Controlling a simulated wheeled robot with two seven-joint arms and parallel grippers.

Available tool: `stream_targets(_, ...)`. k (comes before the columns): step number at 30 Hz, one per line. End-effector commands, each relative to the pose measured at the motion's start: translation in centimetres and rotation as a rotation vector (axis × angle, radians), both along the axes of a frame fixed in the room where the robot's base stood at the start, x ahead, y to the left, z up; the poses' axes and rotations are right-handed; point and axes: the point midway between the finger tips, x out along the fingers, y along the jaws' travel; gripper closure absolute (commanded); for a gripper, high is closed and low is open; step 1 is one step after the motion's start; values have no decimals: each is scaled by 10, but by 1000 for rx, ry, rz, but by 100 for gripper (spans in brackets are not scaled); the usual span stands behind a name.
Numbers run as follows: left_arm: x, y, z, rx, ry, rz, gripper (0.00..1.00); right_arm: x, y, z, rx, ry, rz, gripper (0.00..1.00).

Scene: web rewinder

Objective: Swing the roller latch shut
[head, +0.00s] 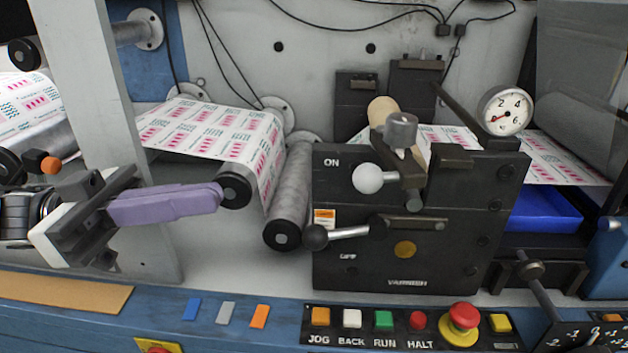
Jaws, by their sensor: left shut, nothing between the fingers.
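The black varnish unit (345,265) stands right of centre, with ON and OFF marked on its front. I cannot tell how far the latch is swung. Below it, a lever with a black ball (316,236) points left, between ON and OFF. My left gripper (218,195) has purple fingers, shut and empty, pointing right. It is left of the unit, apart from the knobs, with its tips visually overlapping a roller end. My right gripper is not in view.
A printed web (205,133) runs over rollers, and a grey roller (291,190) stands just left of the unit. A dial gauge (505,112) is at the upper right. Push buttons and a red emergency stop (461,318) line the front edge. A grey post (95,100) rises behind my left gripper.

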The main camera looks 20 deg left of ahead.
Motion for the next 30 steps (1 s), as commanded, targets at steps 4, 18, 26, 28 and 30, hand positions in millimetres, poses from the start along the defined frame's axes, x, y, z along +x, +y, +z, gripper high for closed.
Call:
stream_targets(4,7,-27,6,-7,0,-5,100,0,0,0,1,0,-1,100)
stream_targets(18,26,-92,23,-7,-3,-3,100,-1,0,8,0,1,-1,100)
stream_targets(26,33,-112,26,-4,-1,0,100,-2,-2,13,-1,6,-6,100)
stream_targets(28,34,-116,26,-3,-2,-1,100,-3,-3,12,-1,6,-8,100)
stream_targets(30,35,-119,25,-1,0,0,100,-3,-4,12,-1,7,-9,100)
